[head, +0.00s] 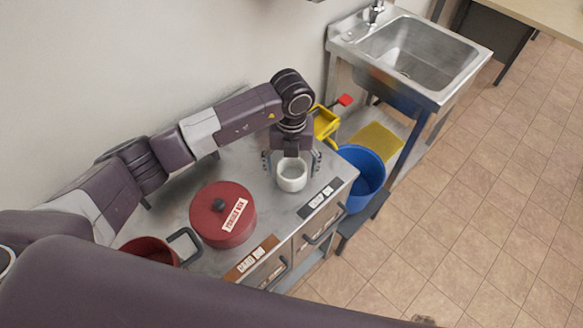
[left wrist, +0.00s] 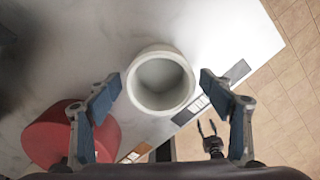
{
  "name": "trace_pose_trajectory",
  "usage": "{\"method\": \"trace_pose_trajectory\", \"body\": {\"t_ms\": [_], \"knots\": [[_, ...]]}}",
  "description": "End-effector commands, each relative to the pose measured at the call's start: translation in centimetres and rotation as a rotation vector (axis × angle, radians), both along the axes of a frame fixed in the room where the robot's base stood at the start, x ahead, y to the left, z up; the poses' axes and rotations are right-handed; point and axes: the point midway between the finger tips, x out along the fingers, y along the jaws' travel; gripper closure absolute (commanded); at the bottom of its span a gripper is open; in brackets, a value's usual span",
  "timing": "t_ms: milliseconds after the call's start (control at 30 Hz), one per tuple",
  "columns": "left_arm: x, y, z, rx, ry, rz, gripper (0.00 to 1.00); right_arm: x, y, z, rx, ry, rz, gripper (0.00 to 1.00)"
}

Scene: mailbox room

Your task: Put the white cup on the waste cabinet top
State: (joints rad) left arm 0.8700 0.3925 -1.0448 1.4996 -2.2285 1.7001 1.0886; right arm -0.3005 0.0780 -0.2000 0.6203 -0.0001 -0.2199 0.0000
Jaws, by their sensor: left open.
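The white cup (head: 292,176) stands upright on the steel cabinet top (head: 262,205), near its right end. It is empty, and its open mouth shows in the left wrist view (left wrist: 160,82). My left gripper (head: 291,160) is open right over the cup, pointing down, with one finger on each side. In the left wrist view the fingertips (left wrist: 160,87) are apart from the cup wall, with small gaps. My right gripper (left wrist: 209,128) shows small and dark at the lower right of the left wrist view, with its fingers spread and nothing between them.
A red lidded pot (head: 223,214) stands left of the cup, with a red container (head: 150,250) beyond it. Labels line the cabinet's front edge. A blue bucket (head: 363,178) and a yellow container (head: 325,122) are right of the cabinet, near a steel sink (head: 415,50).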

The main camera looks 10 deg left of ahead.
Motion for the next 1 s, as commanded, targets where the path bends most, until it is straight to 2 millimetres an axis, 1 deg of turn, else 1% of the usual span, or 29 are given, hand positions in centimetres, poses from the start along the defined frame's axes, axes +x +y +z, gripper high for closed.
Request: {"method": "trace_pose_trajectory", "body": {"t_ms": [67,167,267,500,633,800,1000], "knots": [[0.0,0.0,0.4,0.000,0.000,0.000,0.26,0.0,0.0,0.3,0.000,0.000,0.000,0.55],[0.2,0.0,1.2,-0.001,-0.003,0.000,0.26,0.0,0.0,-0.3,0.000,0.000,0.000,0.55],[0.2,0.0,2.9,-0.001,-0.006,-0.001,0.26,0.0,0.0,-1.0,0.000,0.000,0.000,0.55],[0.2,0.0,8.2,-0.001,-0.005,0.000,0.26,0.0,0.0,-2.7,0.000,0.000,0.000,0.55],[0.1,0.0,10.4,-0.001,-0.005,0.000,0.26,0.0,0.0,-3.3,0.000,0.000,0.000,0.55],[0.0,0.0,12.0,-0.001,-0.001,0.000,0.26,0.0,-0.1,-3.6,-0.001,0.000,0.000,0.55],[0.0,0.0,12.3,0.000,0.000,0.000,0.26,0.0,-0.2,-3.6,-0.002,0.000,0.001,0.55]]}}
